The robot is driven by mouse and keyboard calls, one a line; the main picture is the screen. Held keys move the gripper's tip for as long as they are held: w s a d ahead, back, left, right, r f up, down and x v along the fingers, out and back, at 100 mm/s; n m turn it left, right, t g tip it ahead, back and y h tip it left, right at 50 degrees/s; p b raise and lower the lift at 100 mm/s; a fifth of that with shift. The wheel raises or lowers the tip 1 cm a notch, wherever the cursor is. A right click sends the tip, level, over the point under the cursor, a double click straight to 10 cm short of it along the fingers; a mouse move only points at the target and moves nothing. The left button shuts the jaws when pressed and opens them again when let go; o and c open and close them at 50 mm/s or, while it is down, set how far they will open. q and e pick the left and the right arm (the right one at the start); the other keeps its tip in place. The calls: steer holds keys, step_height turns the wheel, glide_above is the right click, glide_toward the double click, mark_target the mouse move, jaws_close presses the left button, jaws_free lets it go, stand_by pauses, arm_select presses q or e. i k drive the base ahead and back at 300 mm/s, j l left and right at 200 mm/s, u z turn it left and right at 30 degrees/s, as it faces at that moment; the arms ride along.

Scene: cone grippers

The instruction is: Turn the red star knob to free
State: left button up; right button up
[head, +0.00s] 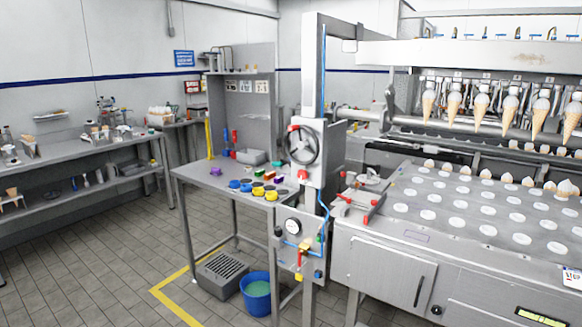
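A grey upright column (313,100) carries a black handwheel (303,145). A small red knob (303,174) sits on the column just below the wheel, and another red part (292,128) shows at the wheel's upper left rim. More small red knobs (341,199) sit on the clamp fixture at the left end of the machine bed. All are too small to tell which is star-shaped, or how the star knob is turned. Neither of my grippers is in view.
A gauge panel (291,227) with a red-handled valve hangs below the column. A steel table (215,177) with coloured caps stands left of it. A blue bucket (256,291) and grey crate (222,273) are on the floor. Ice cream cones (482,102) hang at right. Floor at left is clear.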

mark_target(302, 175)
steer(key=i+j, duration=0.65)
steer(key=i, duration=0.15)
steer(key=i+j+z, duration=0.15)
steer(key=i+j, duration=0.5)
steer(key=i, duration=0.15)
